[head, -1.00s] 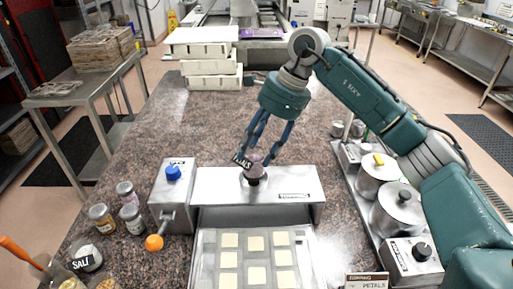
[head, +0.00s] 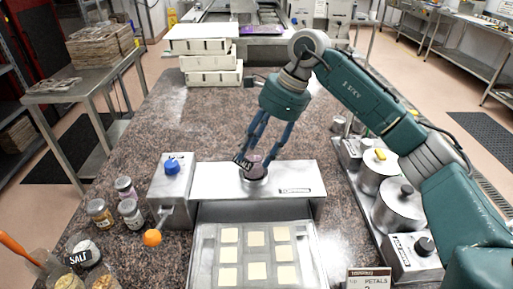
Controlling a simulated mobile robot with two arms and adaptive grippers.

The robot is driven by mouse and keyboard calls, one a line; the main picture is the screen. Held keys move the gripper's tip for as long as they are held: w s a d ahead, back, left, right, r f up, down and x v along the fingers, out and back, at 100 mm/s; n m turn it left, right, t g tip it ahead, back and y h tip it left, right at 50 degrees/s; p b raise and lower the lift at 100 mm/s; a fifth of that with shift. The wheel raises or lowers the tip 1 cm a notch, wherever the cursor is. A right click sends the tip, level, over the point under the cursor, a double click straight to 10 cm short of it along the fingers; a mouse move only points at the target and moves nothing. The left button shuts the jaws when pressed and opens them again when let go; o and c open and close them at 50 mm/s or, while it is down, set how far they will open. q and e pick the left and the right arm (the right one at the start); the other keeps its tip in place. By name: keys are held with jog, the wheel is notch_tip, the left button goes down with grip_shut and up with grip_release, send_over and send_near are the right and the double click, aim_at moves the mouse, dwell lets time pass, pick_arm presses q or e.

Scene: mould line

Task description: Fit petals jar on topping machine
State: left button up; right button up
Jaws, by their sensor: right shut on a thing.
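The topping machine (head: 285,181) is a silver box on the brown counter, with a blue knob (head: 172,167) on its left housing and an orange ball handle (head: 152,237). My right gripper (head: 250,160) points down over the machine's top and is shut on the petals jar (head: 255,170), a small jar with purplish contents and a dark label. The jar is upright at the round collar on the machine's top. The fingers and label partly hide it, and I cannot tell how far it is seated. My left gripper is out of view.
A tray of pale squares (head: 207,262) lies in front of the machine. Several small jars (head: 130,211) stand at left, with a salt jar (head: 82,249) nearer. Metal pots (head: 399,207) stand at right. A petals sign (head: 369,278) is at the front. White moulds (head: 211,64) are stacked at the back.

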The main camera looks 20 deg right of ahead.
jog(key=shift+f, duration=0.35)
jog(key=o, duration=1.7)
jog(key=shift+c, duration=0.2)
jog(key=v, duration=1.2)
